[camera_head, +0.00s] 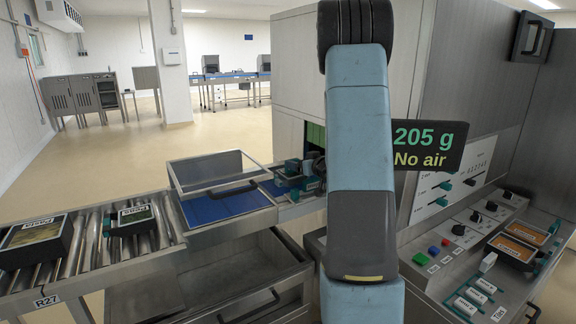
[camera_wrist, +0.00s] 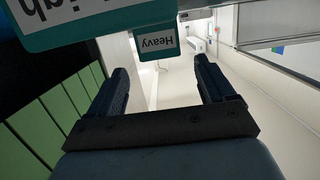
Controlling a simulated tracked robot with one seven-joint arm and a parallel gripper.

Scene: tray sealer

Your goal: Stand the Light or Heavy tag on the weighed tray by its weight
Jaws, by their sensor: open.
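The display (camera_head: 428,146) reads 205 g and "No air". My gripper (camera_head: 300,178) is low beside the sealer opening, partly hidden by my arm in the head view. In the wrist view my gripper (camera_wrist: 160,68) is open, with bare space between its fingers. A teal-framed tag reading "Heavy" (camera_wrist: 157,43) shows beyond the fingertips, roughly between them. A larger teal-framed tag, cut off at the top left, reads "Ligh" (camera_wrist: 85,22). A small white label (camera_head: 313,184) shows by my gripper, too small to read. I cannot tell which tray is the weighed one.
Green strips (camera_head: 315,135) hang in the sealer opening. A blue bed (camera_head: 225,203) with a raised clear lid (camera_head: 212,172) lies left of it. Black trays stand on rollers, one at far left (camera_head: 62,250). Another tray (camera_head: 505,256) and labelled teal pieces (camera_head: 470,300) are at right.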

